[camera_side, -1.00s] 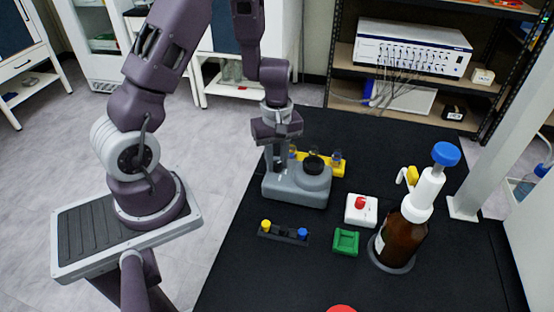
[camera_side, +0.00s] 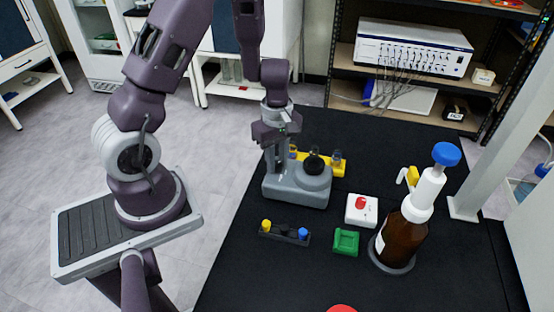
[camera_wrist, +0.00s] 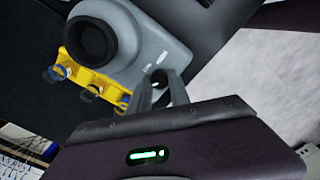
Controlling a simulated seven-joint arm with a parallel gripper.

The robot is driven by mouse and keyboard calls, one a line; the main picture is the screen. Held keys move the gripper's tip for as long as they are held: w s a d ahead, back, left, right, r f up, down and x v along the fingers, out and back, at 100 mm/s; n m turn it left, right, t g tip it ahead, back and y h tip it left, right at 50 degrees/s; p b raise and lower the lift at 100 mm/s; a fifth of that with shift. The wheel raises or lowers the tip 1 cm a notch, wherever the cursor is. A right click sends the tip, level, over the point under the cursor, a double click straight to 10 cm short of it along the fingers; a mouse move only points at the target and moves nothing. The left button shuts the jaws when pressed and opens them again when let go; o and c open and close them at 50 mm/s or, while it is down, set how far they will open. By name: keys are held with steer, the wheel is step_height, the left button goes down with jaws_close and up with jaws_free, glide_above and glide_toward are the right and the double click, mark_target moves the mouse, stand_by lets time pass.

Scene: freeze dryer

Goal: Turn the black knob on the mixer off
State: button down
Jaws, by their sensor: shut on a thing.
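The mixer (camera_side: 296,190) is a grey box with a round black cup (camera_side: 314,163) on top, standing on the black table. It also shows in the wrist view (camera_wrist: 150,42), with its black cup (camera_wrist: 92,42) at the upper left. My gripper (camera_side: 277,168) points down at the left part of the mixer. In the wrist view its two fingers (camera_wrist: 162,82) come close together at the mixer's face, beside small white marks. The black knob is largely hidden between the fingertips, and its setting cannot be read.
A yellow rack (camera_side: 326,164) with vials stands behind the mixer. In front are a small dark rack (camera_side: 284,234) with yellow and blue caps, a green block (camera_side: 346,241) and a white box with a red top (camera_side: 361,210). A brown bottle (camera_side: 402,240) stands right.

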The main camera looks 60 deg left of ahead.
mark_target(278, 163)
steer(key=c, duration=1.2)
jaws_free()
steer(key=shift+r, duration=0.1)
step_height(278, 163, up, 7)
steer(key=shift+f, duration=0.1)
steer(key=s+d+r+m+t+h, duration=0.25)
steer(key=d+r+m, duration=0.55)
steer(key=r, duration=0.4)
steer(key=s+d+r+m+t+y, duration=0.2)
steer(key=s+r+m, duration=0.5)
steer(key=s+m, duration=0.4)
steer(key=shift+s+d+t, duration=0.2)
steer(key=shift+s+t, duration=0.35)
steer(key=shift+s, duration=0.4)
